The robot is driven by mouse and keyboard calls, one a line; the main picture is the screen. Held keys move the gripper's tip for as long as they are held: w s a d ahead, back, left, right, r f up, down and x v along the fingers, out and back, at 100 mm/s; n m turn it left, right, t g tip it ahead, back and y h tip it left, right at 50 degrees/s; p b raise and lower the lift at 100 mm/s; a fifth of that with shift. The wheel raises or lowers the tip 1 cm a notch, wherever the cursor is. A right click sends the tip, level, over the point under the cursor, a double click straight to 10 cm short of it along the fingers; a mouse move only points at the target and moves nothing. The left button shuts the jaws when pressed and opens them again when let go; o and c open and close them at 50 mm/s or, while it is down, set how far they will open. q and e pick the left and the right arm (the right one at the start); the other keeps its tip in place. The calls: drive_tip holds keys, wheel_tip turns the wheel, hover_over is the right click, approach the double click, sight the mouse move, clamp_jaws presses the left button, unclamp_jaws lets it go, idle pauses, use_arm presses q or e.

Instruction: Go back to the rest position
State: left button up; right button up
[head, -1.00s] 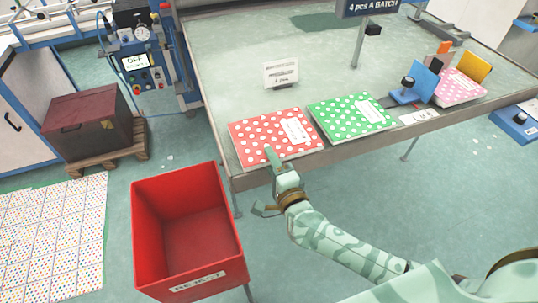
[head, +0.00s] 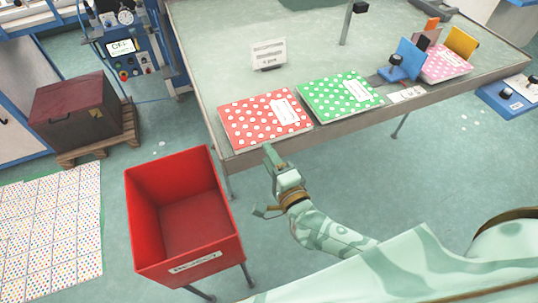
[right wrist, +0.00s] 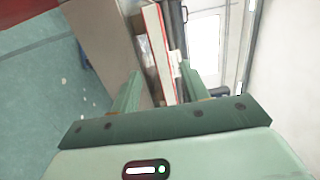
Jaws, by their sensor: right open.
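My right gripper (head: 264,182) is open and empty in the head view, just in front of the table's near edge. Its upper finger lies close below the red dotted booklet (head: 245,123), apart from it as far as I can tell. In the right wrist view the open gripper (right wrist: 160,90) has its two green fingers apart, and the red-edged booklet (right wrist: 158,45) shows beyond them. My left gripper is not in view.
The table (head: 215,62) bears a green dotted booklet (head: 330,100), a pink dotted booklet (head: 440,68), a blue device (head: 411,58) and a white sign (head: 268,50). A red reject bin (head: 142,205) stands left of my gripper. Open floor lies right of it.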

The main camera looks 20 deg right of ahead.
idle(0.4)
drive_tip(key=shift+a+n+y, duration=0.25)
drive_tip(key=shift+n+y, duration=0.05)
drive_tip(key=s+d+f+n+g, duration=0.25)
drive_tip(key=f+n, duration=0.25)
drive_tip(key=f, duration=0.4)
drive_tip(key=s+d+f+n+g+y, duration=0.1)
drive_tip(key=s+f+n+g, duration=0.2)
drive_tip(key=f+n, duration=0.4)
drive_tip(key=s+d+f+n+g, duration=0.1)
drive_tip(key=s+f+n+g, duration=0.2)
drive_tip(key=f, duration=0.7)
drive_tip(key=s+d+f+n+g+h, duration=0.1)
drive_tip(key=s+d+f+n+g, duration=0.15)
drive_tip(key=s+f, duration=0.5)
drive_tip(key=s+d+f+n+g+h, duration=0.1)
drive_tip(key=s+d+f+n+g, duration=0.25)
drive_tip(key=s, duration=0.65)
drive_tip(key=s+f+g+h+b, duration=0.1)
drive_tip(key=s+f, duration=0.4)
drive_tip(key=s, duration=0.9)
drive_tip(key=shift+s+f+m+g, duration=0.15)
drive_tip(key=shift+s+m+g, duration=0.25)
drive_tip(key=shift+g, duration=0.45)
drive_tip(key=shift+w, duration=0.1)
